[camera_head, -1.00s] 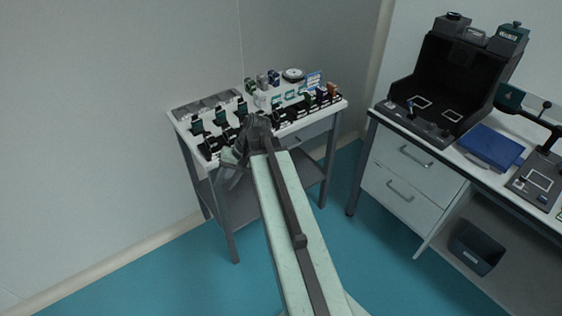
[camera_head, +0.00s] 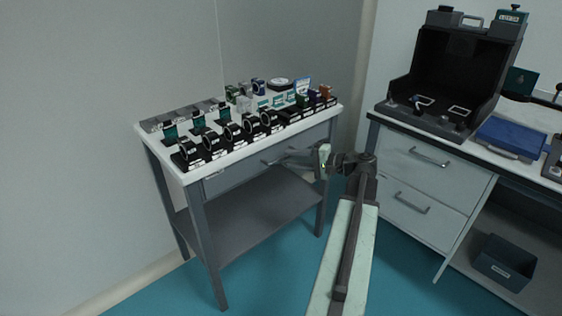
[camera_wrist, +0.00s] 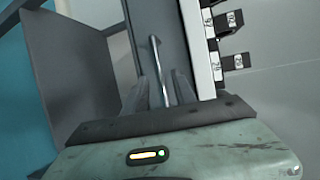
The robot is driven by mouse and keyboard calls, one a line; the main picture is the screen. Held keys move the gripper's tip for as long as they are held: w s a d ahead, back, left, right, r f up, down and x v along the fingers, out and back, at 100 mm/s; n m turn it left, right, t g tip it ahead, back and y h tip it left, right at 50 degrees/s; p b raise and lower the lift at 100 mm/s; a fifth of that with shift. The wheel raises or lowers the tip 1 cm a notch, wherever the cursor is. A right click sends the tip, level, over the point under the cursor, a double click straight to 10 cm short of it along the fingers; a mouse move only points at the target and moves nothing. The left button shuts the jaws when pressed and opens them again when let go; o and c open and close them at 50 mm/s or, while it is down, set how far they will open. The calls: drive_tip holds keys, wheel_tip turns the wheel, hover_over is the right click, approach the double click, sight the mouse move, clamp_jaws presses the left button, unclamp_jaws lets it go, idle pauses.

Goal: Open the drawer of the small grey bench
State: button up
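The small grey bench (camera_head: 190,215) has a white top and a grey drawer (camera_head: 232,174) under it. The drawer front looks flush with the bench. My gripper (camera_head: 284,157) reaches in from the right, in front of the drawer. In the wrist view, the drawer front (camera_wrist: 160,22) carries a thin metal bar handle (camera_wrist: 155,58). My gripper (camera_wrist: 161,78) has its two fingers apart, one on each side of the handle's near part. A gap shows between bar and fingers. In the head view the handle is partly hidden by my gripper.
Several black-based optic mounts (camera_head: 232,134) stand along the bench top's front edge. A lower shelf (camera_head: 250,215) lies under the drawer. To the right stands a larger table with white drawers (camera_head: 425,175). Blue floor (camera_head: 270,275) is clear in front of the bench.

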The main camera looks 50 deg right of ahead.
sight(283, 157)
drive_tip(key=x, duration=0.4)
drive_tip(key=shift+a, duration=0.1)
clamp_jaws()
idle(1.3)
